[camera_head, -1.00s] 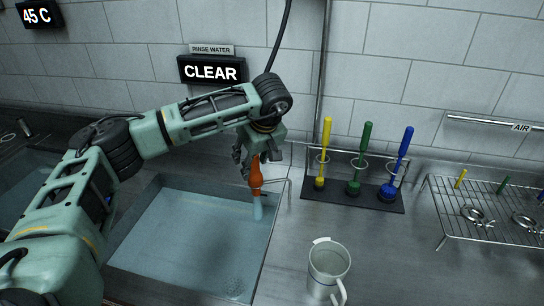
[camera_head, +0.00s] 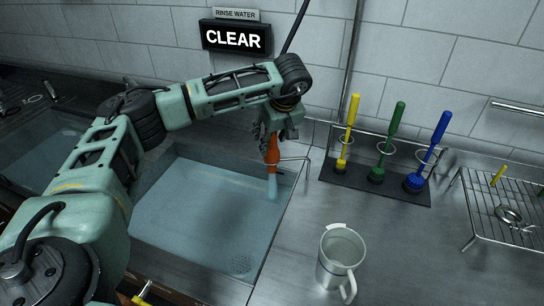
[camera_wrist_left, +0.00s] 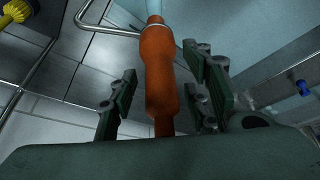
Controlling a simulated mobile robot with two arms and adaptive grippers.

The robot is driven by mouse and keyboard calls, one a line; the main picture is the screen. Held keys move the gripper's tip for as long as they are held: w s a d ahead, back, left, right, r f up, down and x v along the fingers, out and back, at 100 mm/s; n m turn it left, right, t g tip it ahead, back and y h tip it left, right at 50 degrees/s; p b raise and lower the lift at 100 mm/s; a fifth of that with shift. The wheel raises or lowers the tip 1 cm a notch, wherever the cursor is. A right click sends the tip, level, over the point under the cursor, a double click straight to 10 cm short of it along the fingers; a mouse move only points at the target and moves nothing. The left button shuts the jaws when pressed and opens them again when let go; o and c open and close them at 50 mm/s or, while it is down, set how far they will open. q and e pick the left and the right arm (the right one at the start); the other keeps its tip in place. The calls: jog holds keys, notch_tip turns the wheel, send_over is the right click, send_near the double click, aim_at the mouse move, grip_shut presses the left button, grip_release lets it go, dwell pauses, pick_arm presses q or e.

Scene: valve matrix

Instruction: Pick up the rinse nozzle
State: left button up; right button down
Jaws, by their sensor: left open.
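The rinse nozzle (camera_head: 272,152) has an orange grip and a pale blue tip. It hangs tip down at a wire holder by the right rim of the water-filled sink. In the left wrist view the orange nozzle (camera_wrist_left: 158,70) runs between the spread fingers of my left gripper (camera_wrist_left: 160,105). The fingers stand on both sides of it, with gaps visible. In the head view my left gripper (camera_head: 270,135) is at the upper part of the nozzle and partly covers it. My right gripper is not in view.
A white mug (camera_head: 341,258) stands on the steel counter right of the sink (camera_head: 170,150). Yellow, green (camera_head: 389,138) and blue brushes stand in a rack behind it. A wire rack (camera_head: 500,215) is at the far right. The counter around the mug is clear.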

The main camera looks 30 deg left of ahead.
pick_arm(q)
jog(key=shift+w+a+f, duration=0.1)
jog(key=shift+f, duration=0.4)
jog(key=shift+w, duration=0.2)
jog(key=shift+s+a, duration=0.1)
jog(key=shift+s, duration=0.1)
jog(key=c, duration=0.5)
grip_shut()
jog(key=shift+r, duration=0.1)
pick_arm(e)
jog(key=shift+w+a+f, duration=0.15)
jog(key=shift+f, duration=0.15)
